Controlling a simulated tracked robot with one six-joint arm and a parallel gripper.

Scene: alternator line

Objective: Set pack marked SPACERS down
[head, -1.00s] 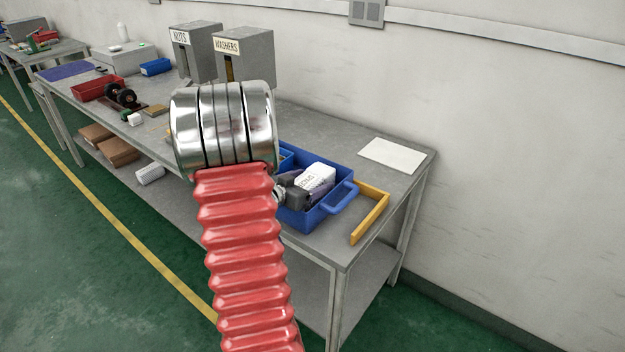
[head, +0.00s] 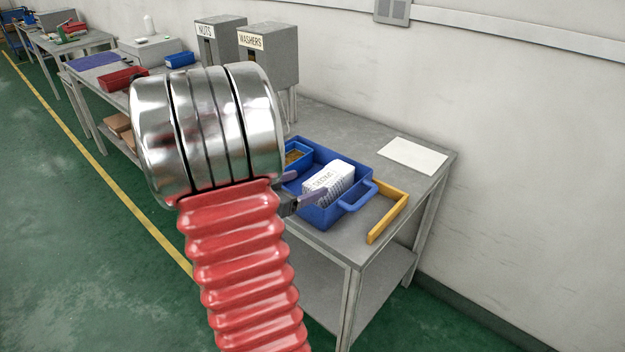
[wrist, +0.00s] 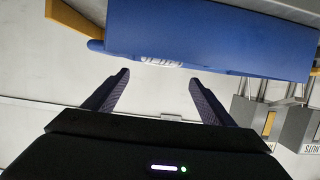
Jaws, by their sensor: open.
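A white pack (head: 333,177) with dark lettering on top, too small to read surely, sits inside the blue tote (head: 322,217) at the bench's near end. My gripper (head: 308,184) is open beside the pack, its purple-grey fingers apart at the tote's left side. In the wrist view the gripper (wrist: 158,82) shows nothing between its fingers. A sliver of the pack (wrist: 160,63) shows past the edge of the blue tote (wrist: 210,35) there. My arm hides part of the bench left of the tote.
A small blue bin (head: 297,153) with brownish contents is at the tote's back left. A yellow angled stop (head: 388,217) lies right of the tote, and a white sheet (head: 413,154) behind it. NUTS (head: 222,42) and WASHERS (head: 268,55) dispensers stand farther back.

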